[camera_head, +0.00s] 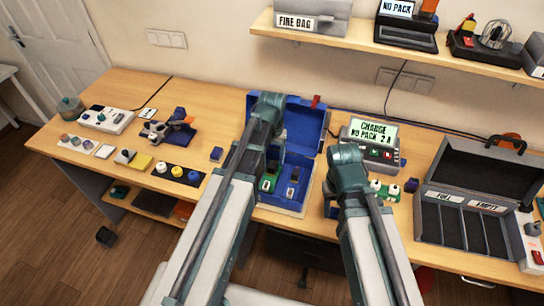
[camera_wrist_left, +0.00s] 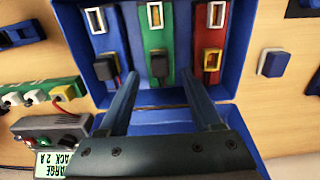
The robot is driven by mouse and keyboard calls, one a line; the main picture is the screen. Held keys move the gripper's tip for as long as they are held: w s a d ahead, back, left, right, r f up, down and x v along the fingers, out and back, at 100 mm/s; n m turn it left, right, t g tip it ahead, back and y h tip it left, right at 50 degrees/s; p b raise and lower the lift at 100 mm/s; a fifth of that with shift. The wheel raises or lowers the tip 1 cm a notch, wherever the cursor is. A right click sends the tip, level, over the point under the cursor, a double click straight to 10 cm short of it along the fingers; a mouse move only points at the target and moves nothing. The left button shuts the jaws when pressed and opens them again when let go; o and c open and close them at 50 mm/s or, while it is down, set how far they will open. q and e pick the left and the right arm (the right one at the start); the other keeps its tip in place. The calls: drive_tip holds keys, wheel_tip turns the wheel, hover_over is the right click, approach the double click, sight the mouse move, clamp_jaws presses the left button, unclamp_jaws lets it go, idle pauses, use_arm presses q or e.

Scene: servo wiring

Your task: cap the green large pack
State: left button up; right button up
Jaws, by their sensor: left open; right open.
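The green pack (camera_wrist_left: 157,38) stands in the middle slot of the open blue case (camera_wrist_left: 124,92), between a blue pack (camera_wrist_left: 99,35) and a red pack (camera_wrist_left: 210,38). A black piece (camera_wrist_left: 159,65) sits at the green pack's lead end; I cannot tell whether it is a cap. A similar black piece (camera_wrist_left: 106,66) is on the blue pack, while the red pack shows a yellow connector (camera_wrist_left: 212,59). My left gripper (camera_wrist_left: 159,74) is open and empty, its fingers spread on either side of the green pack's lead end. My right gripper is hidden behind its arm.
The grey case (camera_head: 445,227) marked FULL and EMPTY is open at right. A black mat (camera_head: 178,178) with yellow and white round pieces lies at left.

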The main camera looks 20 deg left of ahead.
sight(272, 166)
use_arm(q)
wheel_tip(272, 166, up, 11)
drive_tip(key=p, duration=0.9)
drive_tip(key=shift+f, duration=0.2)
drive_tip(key=s+d+f+m+y+b, duration=0.1)
drive_tip(key=s+d+f+m+b, duration=0.2)
drive_tip(key=s+d+f+b, duration=0.7)
drive_tip(key=s+f+b, duration=0.1)
drive_tip(key=s+f, duration=0.1)
drive_tip(key=s, duration=0.2)
drive_tip(key=shift+s+d+b, duration=0.15)
drive_tip(key=shift+d+b, duration=0.1)
drive_tip(key=shift+b, duration=0.1)
